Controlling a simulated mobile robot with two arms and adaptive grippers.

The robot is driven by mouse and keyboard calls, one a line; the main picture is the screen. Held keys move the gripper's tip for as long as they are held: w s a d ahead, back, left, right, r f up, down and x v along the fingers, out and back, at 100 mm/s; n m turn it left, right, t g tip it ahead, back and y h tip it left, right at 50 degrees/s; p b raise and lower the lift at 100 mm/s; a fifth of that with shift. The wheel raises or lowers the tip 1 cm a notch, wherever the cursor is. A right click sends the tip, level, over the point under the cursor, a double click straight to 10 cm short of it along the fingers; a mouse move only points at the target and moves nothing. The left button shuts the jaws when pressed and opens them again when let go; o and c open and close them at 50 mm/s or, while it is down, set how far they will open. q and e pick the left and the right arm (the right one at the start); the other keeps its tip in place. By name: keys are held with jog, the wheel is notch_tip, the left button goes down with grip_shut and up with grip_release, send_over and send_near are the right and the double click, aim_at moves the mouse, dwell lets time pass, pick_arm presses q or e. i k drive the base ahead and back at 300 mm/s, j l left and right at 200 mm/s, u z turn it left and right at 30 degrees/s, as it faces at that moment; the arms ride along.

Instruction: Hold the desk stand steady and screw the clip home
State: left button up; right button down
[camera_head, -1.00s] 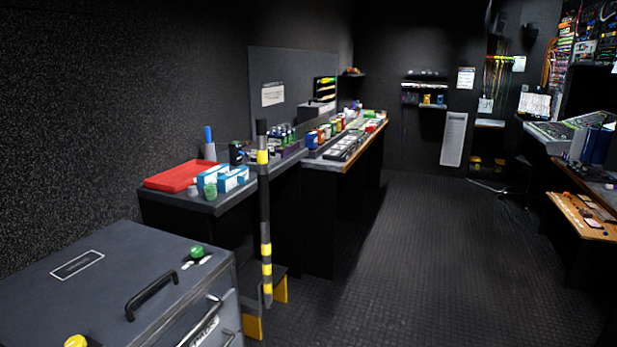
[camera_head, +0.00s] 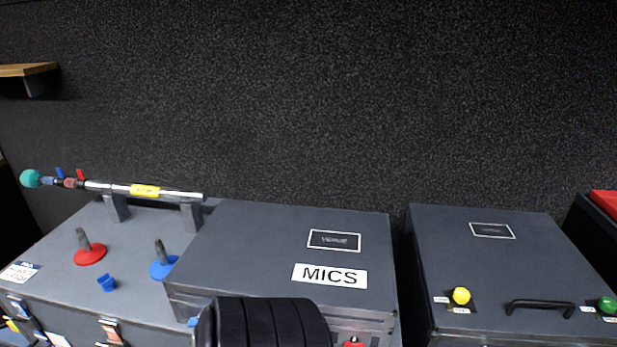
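A desk stand with a red round base (camera_head: 90,256) and a short grey stem stands on the left flight case. A second desk stand with a blue round base (camera_head: 162,269) stands to its right, close to the MICS case. A small blue piece (camera_head: 107,284), which looks like a clip, lies apart from both stands, in front of and between them. I cannot tell whether the stem tops are threaded.
The left case (camera_head: 60,268) carries two dark rests with a pole (camera_head: 112,187) across them. The MICS case (camera_head: 260,250) stands higher to its right. Another case (camera_head: 490,262) has a handle and yellow and green knobs. A wooden shelf (camera_head: 28,70) juts out upper left.

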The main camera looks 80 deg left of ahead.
aim_at(159, 270)
jog(key=u, duration=3.4)
